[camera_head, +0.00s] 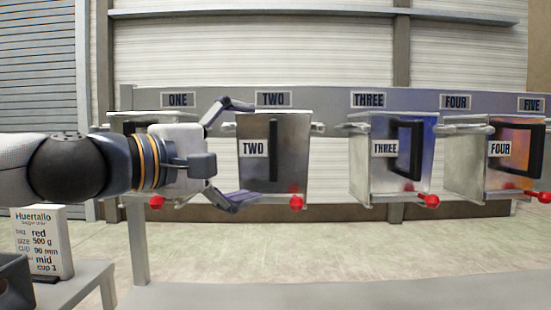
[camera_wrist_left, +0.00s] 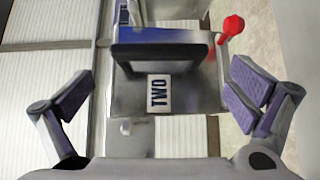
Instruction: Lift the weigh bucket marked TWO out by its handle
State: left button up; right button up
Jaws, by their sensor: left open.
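The weigh bucket marked TWO (camera_head: 300,165) is a grey metal box hanging upright below the TWO plate on the rail. Its dark upright handle (camera_head: 273,150) is on the front, beside the white TWO label (camera_head: 253,148). My left gripper (camera_head: 250,152) is open and empty in front of the bucket's left part, fingers spread above and below. In the left wrist view, the handle (camera_wrist_left: 160,52) lies ahead, between the directions of the two open fingers (camera_wrist_left: 163,95), and looks clear of both. The label (camera_wrist_left: 160,94) shows sideways there. My right gripper is in neither view.
Bucket THREE (camera_head: 368,180) and bucket FOUR (camera_head: 465,170) hang to the right. Another bucket (camera_head: 120,125) hangs under plate ONE, mostly behind my left arm. Red knobs (camera_head: 297,202) stick out below the buckets. An order card (camera_head: 42,243) stands at lower left.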

aim_at(275, 148)
pick_arm(q)
jog(key=x, duration=0.5)
jog(key=shift+d, duration=0.45)
jog(key=shift+a, duration=0.1)
jog(key=shift+c, duration=0.8)
jog(key=shift+r, duration=0.1)
jog(key=c, duration=1.4)
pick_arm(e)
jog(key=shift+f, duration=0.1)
pick_arm(q)
jog(key=shift+r, duration=0.1)
